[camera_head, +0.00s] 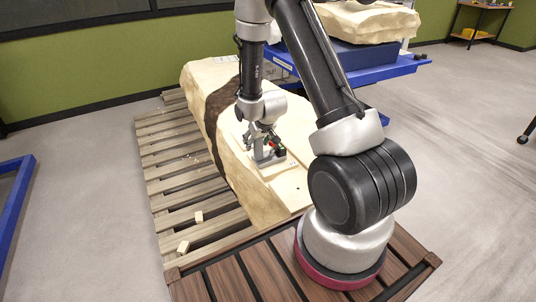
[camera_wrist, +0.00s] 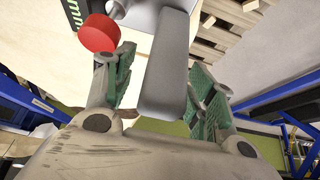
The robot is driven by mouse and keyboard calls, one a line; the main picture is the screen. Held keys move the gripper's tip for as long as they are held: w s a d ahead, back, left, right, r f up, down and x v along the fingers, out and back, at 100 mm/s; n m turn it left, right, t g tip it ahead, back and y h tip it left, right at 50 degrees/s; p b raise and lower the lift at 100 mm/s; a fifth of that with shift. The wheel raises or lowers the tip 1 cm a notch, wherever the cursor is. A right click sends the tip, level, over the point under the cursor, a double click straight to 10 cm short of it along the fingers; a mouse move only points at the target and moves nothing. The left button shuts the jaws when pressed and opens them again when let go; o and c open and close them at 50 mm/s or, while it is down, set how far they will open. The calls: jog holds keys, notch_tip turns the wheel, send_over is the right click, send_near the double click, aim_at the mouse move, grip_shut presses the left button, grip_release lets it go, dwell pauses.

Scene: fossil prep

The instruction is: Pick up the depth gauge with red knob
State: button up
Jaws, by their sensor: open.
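The depth gauge (camera_head: 268,157) stands on the pale stone block (camera_head: 222,75) and looks small in the head view, partly covered by my gripper (camera_head: 258,137). In the wrist view its red knob (camera_wrist: 99,33) is at the upper left, beside a dark part with green marks. A grey upright bar (camera_wrist: 163,78), seemingly part of the gauge, runs between the two green-padded fingers of my gripper (camera_wrist: 162,65). The fingers are open, with a visible gap on the right side of the bar. The gauge's lower end is hard to make out.
The block lies on a wooden pallet (camera_head: 165,165) with small pale chunks (camera_head: 199,216) on its slats. A blue cart (camera_head: 390,70) carrying another pale slab (camera_head: 370,20) stands behind. Part of a blue frame (camera_head: 12,190) is at the left.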

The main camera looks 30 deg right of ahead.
jog(key=shift+f, duration=0.1)
grip_shut()
jog(key=shift+w, duration=0.1)
dwell(0.4)
